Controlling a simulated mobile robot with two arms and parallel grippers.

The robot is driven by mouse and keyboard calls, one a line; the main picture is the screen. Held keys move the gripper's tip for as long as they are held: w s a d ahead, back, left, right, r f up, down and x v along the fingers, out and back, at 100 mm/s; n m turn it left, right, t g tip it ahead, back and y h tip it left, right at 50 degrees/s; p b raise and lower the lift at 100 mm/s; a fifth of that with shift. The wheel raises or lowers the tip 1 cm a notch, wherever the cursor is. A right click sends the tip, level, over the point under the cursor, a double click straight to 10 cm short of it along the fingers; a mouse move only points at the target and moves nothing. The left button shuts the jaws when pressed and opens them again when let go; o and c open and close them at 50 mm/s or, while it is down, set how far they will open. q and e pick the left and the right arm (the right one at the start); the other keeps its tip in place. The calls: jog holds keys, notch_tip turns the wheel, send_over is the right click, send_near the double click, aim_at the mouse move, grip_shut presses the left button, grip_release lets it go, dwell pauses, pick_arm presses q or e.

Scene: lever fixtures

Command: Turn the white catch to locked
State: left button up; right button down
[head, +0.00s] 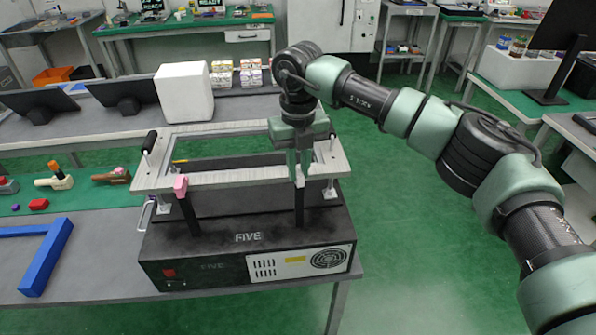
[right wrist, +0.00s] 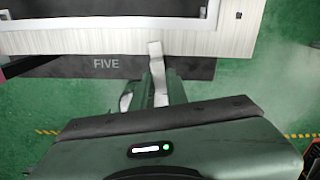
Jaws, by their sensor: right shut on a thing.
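The white catch (right wrist: 155,49) sits at the front edge of the pale frame (head: 235,178), on its right side. My right gripper (head: 299,178) points down at this front edge and is shut on the white catch. In the right wrist view the catch's upper end shows against the frame edge, and its lower part runs between my fingers (right wrist: 157,88). In the head view my fingers mostly hide the catch. I cannot tell its exact angle. My left gripper is not in view.
A pink catch (head: 180,187) sits on the front edge's left side. The frame stands on posts above a black box (head: 210,250) marked FIVE. Black knobs (head: 150,141) rise from the frame. A white block (head: 183,92) stands behind; a blue piece (head: 47,258) lies left.

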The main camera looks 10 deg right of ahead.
aim_at(299, 173)
jog(key=shift+w+r+m+b, duration=0.1)
jog(key=shift+m+b, duration=0.2)
jog(key=shift+m, duration=0.8)
jog(key=c, duration=1.4)
grip_release()
notch_tip(299, 173, up, 8)
jog(key=shift+f+b, duration=0.1)
jog(key=shift+b, duration=0.45)
jog(key=shift+f, duration=0.1)
